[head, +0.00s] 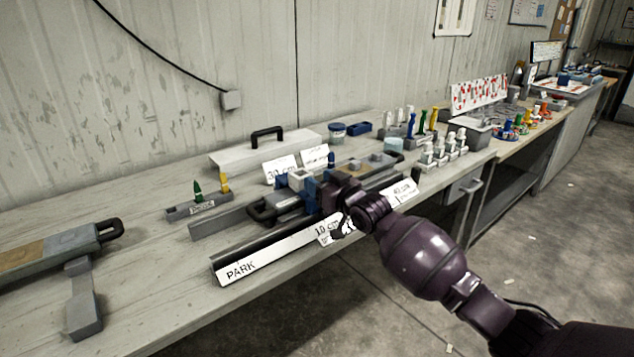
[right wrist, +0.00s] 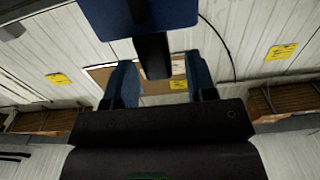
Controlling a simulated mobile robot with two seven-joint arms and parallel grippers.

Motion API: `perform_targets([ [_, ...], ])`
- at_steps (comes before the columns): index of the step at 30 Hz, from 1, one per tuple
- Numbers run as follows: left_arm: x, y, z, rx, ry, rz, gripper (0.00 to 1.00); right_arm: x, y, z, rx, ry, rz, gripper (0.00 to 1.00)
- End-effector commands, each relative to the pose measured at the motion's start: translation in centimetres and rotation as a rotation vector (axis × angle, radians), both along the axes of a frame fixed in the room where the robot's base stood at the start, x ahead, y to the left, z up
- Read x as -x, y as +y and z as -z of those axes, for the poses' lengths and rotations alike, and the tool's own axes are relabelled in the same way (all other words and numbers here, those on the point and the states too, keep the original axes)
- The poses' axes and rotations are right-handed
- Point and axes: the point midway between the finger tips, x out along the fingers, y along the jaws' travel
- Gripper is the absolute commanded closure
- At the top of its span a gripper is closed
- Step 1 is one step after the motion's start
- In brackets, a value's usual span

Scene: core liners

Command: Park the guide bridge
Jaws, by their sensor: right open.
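The guide bridge appears to be the blue piece with a pale square top (head: 301,178), standing over the long core liner rail in the head view. My right gripper (head: 318,194) is at its right side and partly hides it. In the right wrist view, the open fingers (right wrist: 160,84) stand on either side of a dark post (right wrist: 153,56) below a blue block (right wrist: 140,15). Contact with the post cannot be told. A white PARK label (head: 240,270) marks the left end of the front rail (head: 275,238). My left gripper is out of view.
Labels reading 10 cm (head: 326,231) and 30 cm (head: 280,169) stand nearby. A black handle (head: 262,211) lies left of the bridge. A small rack (head: 200,206) and a white lidded box (head: 265,151) stand behind. Bare bench lies at left.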

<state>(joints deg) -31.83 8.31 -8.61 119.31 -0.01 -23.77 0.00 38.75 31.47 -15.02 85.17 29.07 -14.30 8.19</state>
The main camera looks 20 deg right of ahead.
Motion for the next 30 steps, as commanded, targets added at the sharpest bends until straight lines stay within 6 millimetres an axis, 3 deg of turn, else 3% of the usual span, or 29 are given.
perform_targets([
  [14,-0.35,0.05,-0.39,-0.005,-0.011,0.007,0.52,-1.1,0.4,-0.02,0.0,0.0,0.0,0.49],
  [24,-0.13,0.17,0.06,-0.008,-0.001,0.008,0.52,-1.08,0.38,-0.01,0.0,0.0,0.0,0.98],
  [30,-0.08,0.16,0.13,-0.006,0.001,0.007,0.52,-1.07,0.4,-0.02,0.0,0.0,0.0,1.0],
])
